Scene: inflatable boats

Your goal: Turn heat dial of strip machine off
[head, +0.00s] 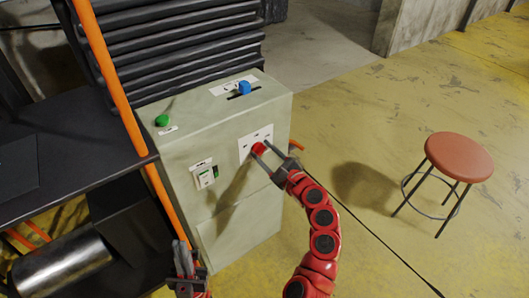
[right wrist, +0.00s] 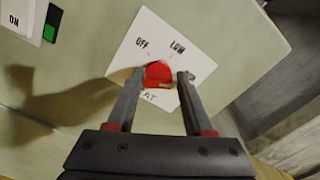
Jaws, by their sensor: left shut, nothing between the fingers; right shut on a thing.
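The strip machine is a pale grey-green cabinet (head: 235,215). Its red heat dial (head: 258,149) sits on a white plate on the front face. In the right wrist view the dial (right wrist: 158,75) is below the words OFF and LOW, and the lower label is partly hidden. My right gripper (head: 276,156) is at the dial, with its fingers on either side of it, shut on it. Which setting the dial points to is not clear. My left gripper (head: 184,258) is shut and empty, low in front of the machine's left side.
A green button (head: 162,120) and a blue knob (head: 244,87) are on the machine's top. A small switch panel (head: 204,174) is left of the dial. An orange post (head: 112,75) and dark shelf (head: 70,150) stand left. A red stool (head: 459,157) stands right on open floor.

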